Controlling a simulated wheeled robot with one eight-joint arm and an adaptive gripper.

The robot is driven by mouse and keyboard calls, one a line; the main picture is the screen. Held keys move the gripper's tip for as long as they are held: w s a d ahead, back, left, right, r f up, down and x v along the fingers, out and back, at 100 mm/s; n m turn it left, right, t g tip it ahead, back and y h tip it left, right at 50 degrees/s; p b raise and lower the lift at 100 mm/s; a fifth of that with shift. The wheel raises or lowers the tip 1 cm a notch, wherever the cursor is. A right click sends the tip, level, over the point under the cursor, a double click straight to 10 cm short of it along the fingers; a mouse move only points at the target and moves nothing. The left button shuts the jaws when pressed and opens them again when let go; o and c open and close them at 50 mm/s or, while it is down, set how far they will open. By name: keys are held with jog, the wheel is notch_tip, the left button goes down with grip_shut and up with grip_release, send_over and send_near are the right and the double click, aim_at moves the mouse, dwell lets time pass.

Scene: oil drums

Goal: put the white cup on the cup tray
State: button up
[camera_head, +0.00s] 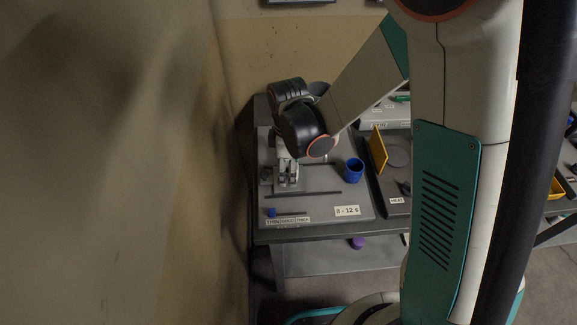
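I cannot make out a white cup; it may be hidden behind my arm or outside the view. No tray can be clearly told as the cup tray. My gripper (288,178) points down at the left part of the grey table (325,193), close over its top. Its fingertips are small and dark, so I cannot tell whether they are open or hold anything. A blue cup (353,172) stands upright on the table to the right of my gripper, apart from it.
A yellow upright panel (379,150) and a station labelled HEAT (397,200) stand right of the blue cup. Labels (347,210) lie along the front edge, with a small blue piece (272,212). A wall borders the left. A purple object (357,243) sits below.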

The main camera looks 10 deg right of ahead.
jog(key=shift+r, duration=0.1)
notch_tip(320, 180, up, 12)
jog(key=p, duration=0.3)
dwell(0.3)
dwell(0.4)
